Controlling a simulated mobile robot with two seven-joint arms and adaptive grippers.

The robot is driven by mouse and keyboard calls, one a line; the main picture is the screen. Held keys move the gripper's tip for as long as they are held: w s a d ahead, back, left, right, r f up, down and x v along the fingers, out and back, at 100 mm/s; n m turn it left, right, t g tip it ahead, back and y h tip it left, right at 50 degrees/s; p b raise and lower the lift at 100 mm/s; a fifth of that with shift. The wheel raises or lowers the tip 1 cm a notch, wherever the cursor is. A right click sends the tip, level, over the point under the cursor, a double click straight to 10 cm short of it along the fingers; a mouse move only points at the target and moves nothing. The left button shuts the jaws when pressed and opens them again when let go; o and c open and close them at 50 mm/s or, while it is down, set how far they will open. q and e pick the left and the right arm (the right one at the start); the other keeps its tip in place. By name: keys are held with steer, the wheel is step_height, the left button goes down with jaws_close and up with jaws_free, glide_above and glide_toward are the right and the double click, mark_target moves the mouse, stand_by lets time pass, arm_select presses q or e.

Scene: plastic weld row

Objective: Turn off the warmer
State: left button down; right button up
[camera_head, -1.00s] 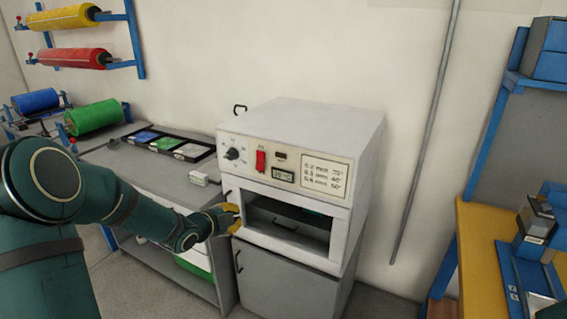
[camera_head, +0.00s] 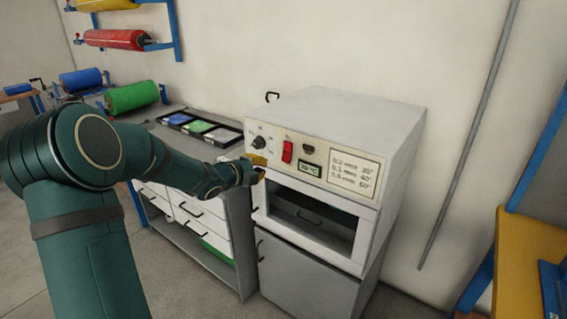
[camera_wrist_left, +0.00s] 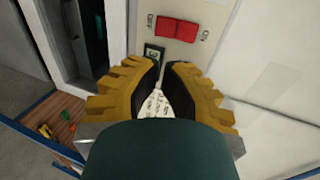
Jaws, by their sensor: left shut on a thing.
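The warmer (camera_head: 362,112) is a white box with a dial (camera_head: 258,142), a red switch (camera_head: 287,151), a small temperature display (camera_head: 310,170) and a printed settings label on its front. Its lower front shows a dark opening. My left gripper (camera_head: 257,163) has yellow fingers and is just below the dial, left of the switch, in the head view. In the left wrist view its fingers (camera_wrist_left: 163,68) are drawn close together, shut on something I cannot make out. The red switch (camera_wrist_left: 176,28) and display (camera_wrist_left: 153,52) lie beyond the fingertips there. My right gripper is out of view.
A grey bench (camera_head: 160,130) left of the warmer carries a black tray with coloured sections. Film rolls (camera_head: 130,97) are behind it. A grey cabinet (camera_head: 300,280) supports the warmer. A yellow-topped bench (camera_head: 530,250) stands at the right.

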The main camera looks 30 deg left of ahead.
mark_target(286, 160)
arm_select(q)
steer(key=b+x, duration=0.1)
steer(key=x, duration=1.1)
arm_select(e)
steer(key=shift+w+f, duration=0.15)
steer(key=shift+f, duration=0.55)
